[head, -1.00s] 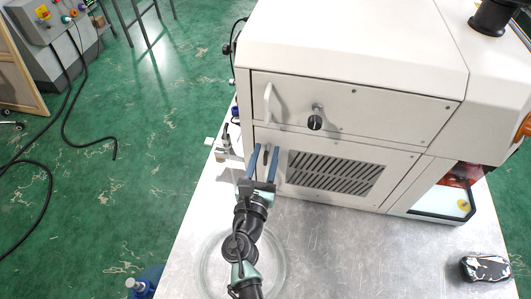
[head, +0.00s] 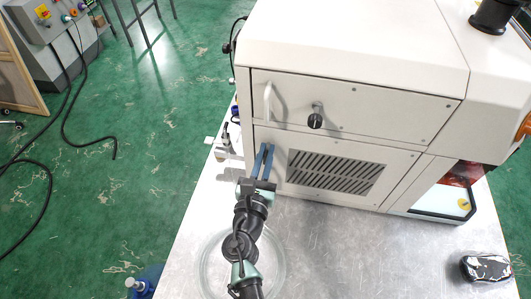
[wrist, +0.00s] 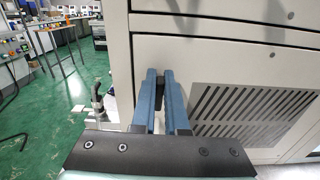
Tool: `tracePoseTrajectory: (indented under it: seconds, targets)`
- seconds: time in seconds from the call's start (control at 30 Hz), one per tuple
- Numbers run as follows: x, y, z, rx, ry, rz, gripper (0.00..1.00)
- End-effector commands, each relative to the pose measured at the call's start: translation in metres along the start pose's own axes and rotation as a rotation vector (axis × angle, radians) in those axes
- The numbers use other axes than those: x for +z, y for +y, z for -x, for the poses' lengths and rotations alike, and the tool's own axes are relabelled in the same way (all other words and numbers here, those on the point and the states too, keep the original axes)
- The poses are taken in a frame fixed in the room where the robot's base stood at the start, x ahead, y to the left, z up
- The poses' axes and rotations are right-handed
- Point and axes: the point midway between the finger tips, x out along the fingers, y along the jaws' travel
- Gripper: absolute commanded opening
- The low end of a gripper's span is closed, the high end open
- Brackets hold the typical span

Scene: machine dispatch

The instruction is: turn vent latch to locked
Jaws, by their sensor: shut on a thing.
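My gripper (head: 264,148) is at the left end of the lower vented panel (head: 390,160) on the white machine. Its two blue fingers are close together and point at the panel. In the wrist view the fingers (wrist: 160,74) are shut on a small dark upright piece, the vent latch (wrist: 160,90). It stands left of the slotted grille (wrist: 250,108). In the head view the fingers mostly hide the latch, so its exact angle is hard to tell.
Above are a white handle (head: 268,103) and a black knob (head: 315,121) on the upper panel. A glass dish (head: 283,265) lies under my arm on the metal table (head: 350,250). A dark patterned object (head: 486,268) sits at the right. The table's middle is clear.

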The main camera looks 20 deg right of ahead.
Motion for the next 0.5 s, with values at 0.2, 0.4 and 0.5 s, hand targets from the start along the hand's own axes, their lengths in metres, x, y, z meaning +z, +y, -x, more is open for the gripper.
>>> tracePoseTrajectory:
  seconds: [0.2,0.4,0.5]
  targets:
    - [-0.0042,-0.0018,0.0005,0.0,0.001,-0.118,0.0]
    - [-0.0053,-0.0035,0.0004,0.001,0.0,-0.292,0.0]
    - [-0.0058,-0.0043,0.0004,0.001,0.0,-0.388,0.0]
